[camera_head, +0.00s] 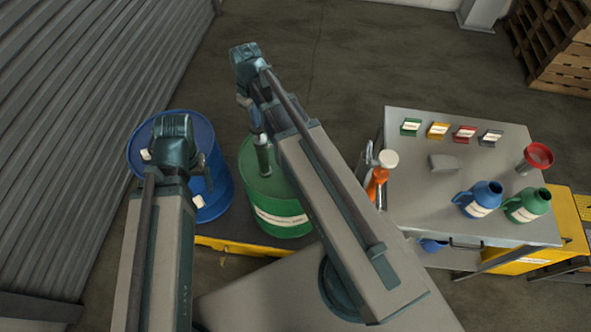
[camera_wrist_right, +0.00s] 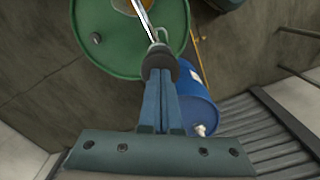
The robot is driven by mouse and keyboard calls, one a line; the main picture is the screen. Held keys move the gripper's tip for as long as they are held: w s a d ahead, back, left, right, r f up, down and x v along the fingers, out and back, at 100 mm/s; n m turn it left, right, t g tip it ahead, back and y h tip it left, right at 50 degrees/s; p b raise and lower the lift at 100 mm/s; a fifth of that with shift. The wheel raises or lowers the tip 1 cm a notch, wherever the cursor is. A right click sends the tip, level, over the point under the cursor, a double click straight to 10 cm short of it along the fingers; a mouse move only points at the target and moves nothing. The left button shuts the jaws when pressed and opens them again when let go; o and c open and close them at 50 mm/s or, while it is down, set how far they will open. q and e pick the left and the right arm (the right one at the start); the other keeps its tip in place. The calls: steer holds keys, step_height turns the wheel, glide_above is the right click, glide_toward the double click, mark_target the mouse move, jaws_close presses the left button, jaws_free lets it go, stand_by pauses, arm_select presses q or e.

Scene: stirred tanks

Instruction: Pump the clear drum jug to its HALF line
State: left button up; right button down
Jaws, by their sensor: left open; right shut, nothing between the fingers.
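The green drum (camera_head: 275,205) stands at the centre-left, with a dark green upright piece (camera_head: 263,158) on its lid. My right gripper (camera_head: 247,108) reaches over this drum. In the right wrist view my right gripper's blue fingers (camera_wrist_right: 160,82) are shut and empty, their tips at a dark round knob (camera_wrist_right: 158,62); I cannot tell whether they touch it. A shiny rod (camera_wrist_right: 145,22) and an amber patch show beyond the knob. My left gripper (camera_head: 178,165) is open over the blue drum (camera_head: 218,180), its fingers mostly hidden. I cannot make out a clear jug.
A grey table (camera_head: 415,205) on the right carries a blue jug (camera_head: 480,197), a green jug (camera_head: 527,205), a red funnel (camera_head: 537,157), several coloured cards and an orange item (camera_head: 376,183). A corrugated wall (camera_head: 75,120) is at the left; wooden pallets (camera_head: 560,50) stand far right.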

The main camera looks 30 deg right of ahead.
mark_target(258, 129)
steer(key=shift+f+b, duration=2.15)
steer(key=shift+f, duration=0.1)
step_height(258, 129, up, 8)
steer(key=p, duration=0.7)
steer(key=shift+f+p, duration=0.1)
steer(key=shift+p, duration=0.3)
steer(key=shift+f+b, duration=0.5)
steer(key=shift+r+p, duration=0.45)
stand_by(0.3)
stand_by(0.4)
step_height(258, 129, up, 5)
steer(key=p, duration=0.5)
stand_by(0.5)
